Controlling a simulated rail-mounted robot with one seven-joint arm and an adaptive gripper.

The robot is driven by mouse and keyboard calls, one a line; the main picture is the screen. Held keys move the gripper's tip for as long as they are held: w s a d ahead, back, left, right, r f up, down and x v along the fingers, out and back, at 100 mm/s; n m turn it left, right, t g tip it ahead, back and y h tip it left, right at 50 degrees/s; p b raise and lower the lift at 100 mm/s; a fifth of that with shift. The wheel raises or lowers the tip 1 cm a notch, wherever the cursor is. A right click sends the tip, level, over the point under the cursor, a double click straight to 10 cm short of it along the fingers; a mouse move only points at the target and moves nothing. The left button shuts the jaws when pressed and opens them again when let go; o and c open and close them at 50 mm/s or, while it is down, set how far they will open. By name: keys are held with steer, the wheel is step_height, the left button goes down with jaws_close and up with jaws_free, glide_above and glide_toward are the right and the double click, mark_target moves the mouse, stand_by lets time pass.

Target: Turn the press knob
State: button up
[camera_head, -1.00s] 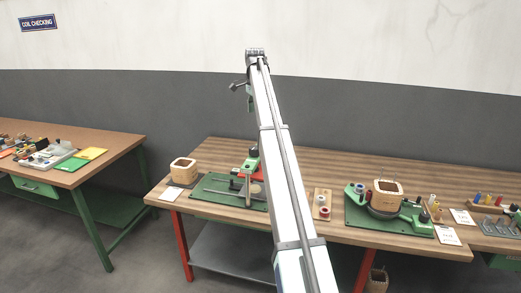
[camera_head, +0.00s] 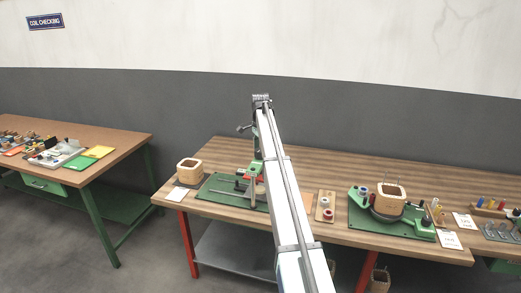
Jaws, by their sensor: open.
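The green press (camera_head: 256,169) stands on a green base plate (camera_head: 222,189) on the wooden table, with metal rods lying across the plate. My long white arm crosses in front of its right side and hides part of it. The dark top of the press, where its knob sits, is small and partly covered, so I cannot tell the knob's angle. My gripper (camera_head: 244,128) is open; only a small dark part shows left of the arm's far end, above the press in the picture. I cannot tell whether it touches anything.
A wound coil (camera_head: 189,171) stands left of the press plate, with a white card in front. Right of my arm are a small spool board (camera_head: 324,207) and a green fixture holding a coil (camera_head: 389,199). Another table (camera_head: 105,140) stands at the left.

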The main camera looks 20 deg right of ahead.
steer(key=shift+f, duration=0.45)
steer(key=c, duration=1.2)
steer(key=shift+o, duration=0.2)
steer(key=shift+n, duration=0.4)
